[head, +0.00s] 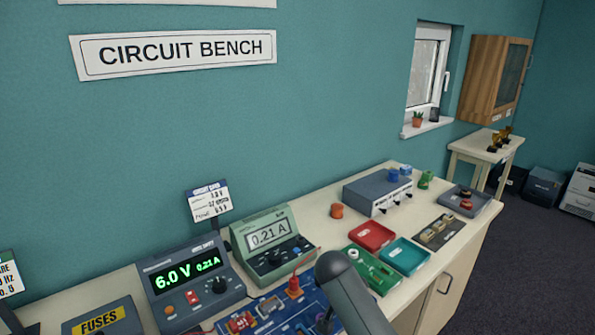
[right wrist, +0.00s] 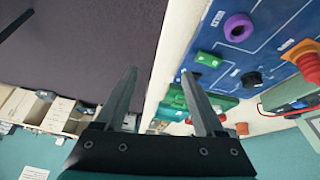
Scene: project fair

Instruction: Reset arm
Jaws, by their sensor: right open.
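My right gripper (right wrist: 162,88) shows in the right wrist view with its two fingers apart and nothing between them. It is beside the bench's front edge, near the blue circuit board (right wrist: 262,40). In the head view a grey link of my arm reaches over the front of the bench (head: 322,195) and covers part of the blue circuit board (head: 280,318). The gripper itself does not show there. My left gripper is in neither view.
A power supply (head: 192,283) reading 6.0 V and a meter (head: 268,240) reading 0.21 A stand on the bench. Red (head: 371,235) and teal (head: 406,256) trays, a grey box (head: 377,190) and a dark tray (head: 467,201) are farther right. Open floor (head: 530,240) lies right of the bench.

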